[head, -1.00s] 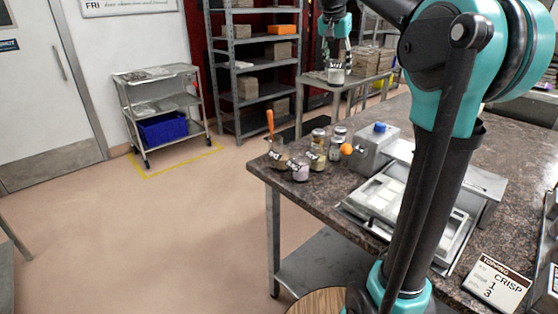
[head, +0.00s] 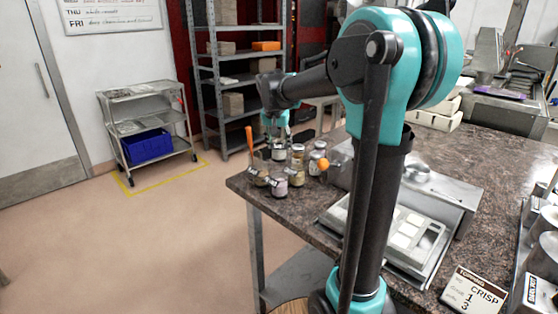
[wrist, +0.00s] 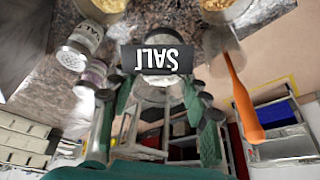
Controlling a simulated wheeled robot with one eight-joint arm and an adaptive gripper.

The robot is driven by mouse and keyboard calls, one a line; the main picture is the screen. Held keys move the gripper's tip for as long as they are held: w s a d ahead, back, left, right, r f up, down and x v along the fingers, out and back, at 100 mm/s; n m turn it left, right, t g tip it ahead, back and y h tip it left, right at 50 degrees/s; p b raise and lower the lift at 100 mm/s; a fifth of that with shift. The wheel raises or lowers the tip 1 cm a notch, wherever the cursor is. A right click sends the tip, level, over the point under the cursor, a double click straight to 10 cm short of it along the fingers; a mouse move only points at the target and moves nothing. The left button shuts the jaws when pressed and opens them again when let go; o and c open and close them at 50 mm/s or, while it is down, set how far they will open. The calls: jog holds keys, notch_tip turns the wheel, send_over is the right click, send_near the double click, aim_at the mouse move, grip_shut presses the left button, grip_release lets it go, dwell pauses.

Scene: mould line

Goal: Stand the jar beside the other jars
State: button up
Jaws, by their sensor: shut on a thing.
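My gripper (head: 276,130) is shut on a glass jar (head: 279,152) with a dark label, which reads SALT upside down in the wrist view (wrist: 157,60). The held jar looks upright, among the other jars at the counter's corner; I cannot tell whether its base touches the counter. A jar with pale contents (head: 298,153) and a lidded jar (head: 318,158) stand to its right. A jar with pinkish contents (head: 281,184) stands in front. A glass pot (head: 258,174) with an orange-handled utensil (head: 249,138) stands to its left.
The stone counter (head: 335,205) has its edge close to the jars. A wire cart (head: 145,120) and shelving (head: 232,75) stand behind.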

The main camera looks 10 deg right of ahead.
aim_at(279, 159)
jog(key=shift+f, duration=3.25)
jog(key=shift+f, duration=0.1)
jog(key=o, duration=1.2)
jog(key=shift+o, duration=0.2)
jog(key=v, duration=1.2)
